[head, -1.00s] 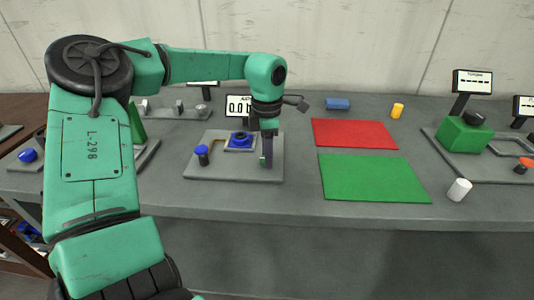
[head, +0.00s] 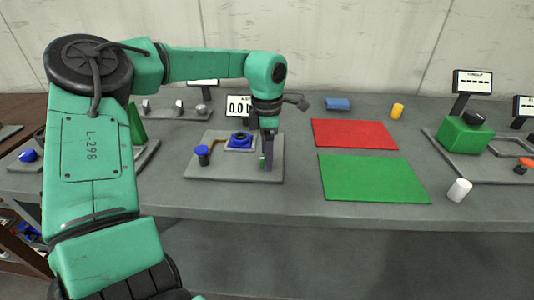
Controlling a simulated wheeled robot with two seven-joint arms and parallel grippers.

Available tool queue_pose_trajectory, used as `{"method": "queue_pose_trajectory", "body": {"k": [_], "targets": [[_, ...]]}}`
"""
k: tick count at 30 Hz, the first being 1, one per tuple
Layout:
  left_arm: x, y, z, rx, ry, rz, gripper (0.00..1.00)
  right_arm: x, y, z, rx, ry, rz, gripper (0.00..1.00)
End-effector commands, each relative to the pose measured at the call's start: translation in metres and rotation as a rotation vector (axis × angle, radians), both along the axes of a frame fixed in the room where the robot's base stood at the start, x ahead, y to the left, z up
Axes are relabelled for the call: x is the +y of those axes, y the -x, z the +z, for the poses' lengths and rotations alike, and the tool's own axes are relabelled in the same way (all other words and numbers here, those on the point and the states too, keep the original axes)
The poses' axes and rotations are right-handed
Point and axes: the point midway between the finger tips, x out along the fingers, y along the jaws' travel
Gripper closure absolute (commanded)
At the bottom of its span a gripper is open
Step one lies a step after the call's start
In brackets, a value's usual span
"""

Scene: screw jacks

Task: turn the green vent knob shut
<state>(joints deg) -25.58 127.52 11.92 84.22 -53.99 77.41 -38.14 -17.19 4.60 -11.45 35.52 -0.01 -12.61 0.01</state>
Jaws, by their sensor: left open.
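My left gripper (head: 268,164) points down over the right side of a grey base plate (head: 230,174) on the table. Its jaws are open, with the fingers low over the plate. A small green piece (head: 263,161), which looks like the green vent knob, shows at the left edge of the fingers; the rest of it is hidden. I cannot tell whether the fingers touch it. On the same plate are a blue-capped post (head: 202,154), a bronze-coloured lever and a blue jack part (head: 240,141). My right gripper is not in view.
A display (head: 238,107) stands behind the plate, partly covered by my arm. A red mat (head: 354,134) and a green mat (head: 374,178) lie to the right. A white cylinder (head: 459,190) and a green block (head: 460,136) are farther right. A blue block (head: 338,104) lies at the back.

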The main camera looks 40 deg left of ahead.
Motion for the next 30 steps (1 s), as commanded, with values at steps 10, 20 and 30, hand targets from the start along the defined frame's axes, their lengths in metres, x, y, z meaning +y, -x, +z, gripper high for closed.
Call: {"method": "queue_pose_trajectory", "body": {"k": [10, 20, 30], "targets": [[0.0, -0.001, 0.089, -0.007, -0.002, 0.001, 0.26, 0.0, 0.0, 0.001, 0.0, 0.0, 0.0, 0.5], [0.0, 0.0, 0.143, -0.002, 0.001, 0.0, 0.26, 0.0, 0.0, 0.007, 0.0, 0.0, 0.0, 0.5], [0.0, 0.0, 0.142, -0.002, 0.001, -0.001, 0.26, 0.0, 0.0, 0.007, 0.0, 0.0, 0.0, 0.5]]}}
